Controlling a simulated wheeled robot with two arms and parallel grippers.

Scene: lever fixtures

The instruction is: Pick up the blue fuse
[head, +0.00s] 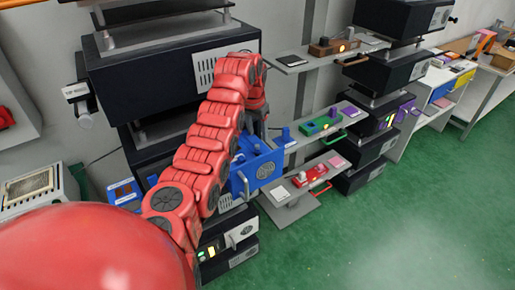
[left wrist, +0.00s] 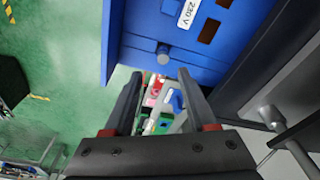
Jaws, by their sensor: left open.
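A blue box (head: 257,168) with a round vent and a handle stands at the middle in the head view. In the left wrist view, the blue box (left wrist: 205,62) fills the top, with a "230 V" label and a round knob. A small upright blue piece (head: 286,134) stands right of the box; it may be the blue fuse, but I cannot tell. My left gripper (left wrist: 160,78) is open, with no object held between its fingers. In the head view, the left gripper (head: 257,122) is partly hidden by its arm, just above the blue box.
A shelf with a green unit (head: 321,124) and a lower one with a red unit (head: 312,176) jut out to the right. A brown unit (head: 330,46) sits on the top shelf. Black cabinets (head: 185,75) stand behind my left arm. Green floor (head: 400,220) is clear at right.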

